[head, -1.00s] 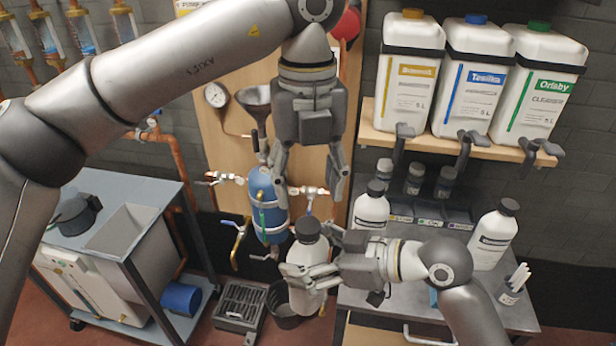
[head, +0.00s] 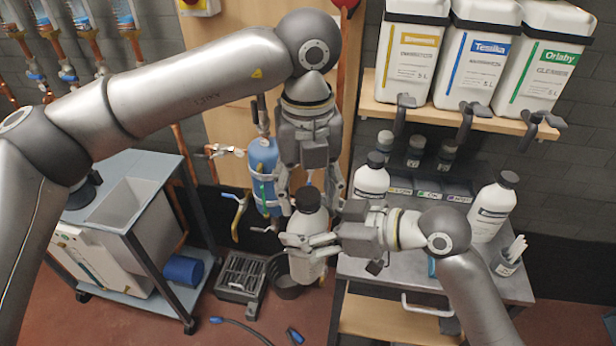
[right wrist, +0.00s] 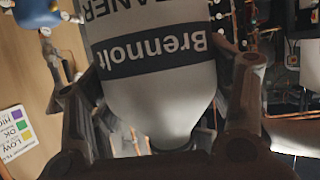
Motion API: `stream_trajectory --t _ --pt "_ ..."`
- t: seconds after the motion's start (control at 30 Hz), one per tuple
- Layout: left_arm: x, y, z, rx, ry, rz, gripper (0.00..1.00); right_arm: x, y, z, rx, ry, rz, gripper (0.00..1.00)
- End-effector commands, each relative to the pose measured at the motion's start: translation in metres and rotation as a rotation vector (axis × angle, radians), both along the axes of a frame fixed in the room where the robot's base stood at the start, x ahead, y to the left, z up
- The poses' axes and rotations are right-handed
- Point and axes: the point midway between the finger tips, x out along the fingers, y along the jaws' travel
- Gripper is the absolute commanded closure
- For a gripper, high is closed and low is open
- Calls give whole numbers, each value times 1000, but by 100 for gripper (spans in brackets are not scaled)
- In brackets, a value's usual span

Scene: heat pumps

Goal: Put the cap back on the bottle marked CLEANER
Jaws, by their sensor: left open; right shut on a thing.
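My right gripper (head: 306,242) is shut on a white bottle (head: 303,222) and holds it upright, clear of the bench's left edge. In the right wrist view the bottle (right wrist: 160,85) shows a label with "Brennolt" and part of a word ending "ANER". A dark cap (head: 308,198) shows at the top of the bottle; whether it is screwed tight I cannot tell. My left gripper (head: 309,206) points down from above, open, with its fingers on either side of the cap. Contact between fingers and cap cannot be made out.
Another white bottle (head: 371,181) stands close to the right of my grippers, and one (head: 492,210) farther right on the grey bench (head: 405,268). A blue tank (head: 263,158) is behind, left. Large canisters (head: 477,60) stand on a shelf above. A black bin (head: 287,288) is below.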

Motion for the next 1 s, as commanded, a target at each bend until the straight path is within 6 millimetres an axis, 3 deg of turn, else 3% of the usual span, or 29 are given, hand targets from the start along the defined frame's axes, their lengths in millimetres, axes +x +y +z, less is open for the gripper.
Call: stream_trajectory --t 0.2,0.6,0.77,1.0 --pt "0 0 0 0 0 0 47 0 0 0 0 0 0 93" --pt "0 0 0 0 0 0 95 0 0 0 0 0 0 93" --pt "0 0 0 0 0 -70 96 0 0 0 0 0 0 93" --pt "0 0 0 1 -1 -471 96 0 0 0 0 0 0 93"
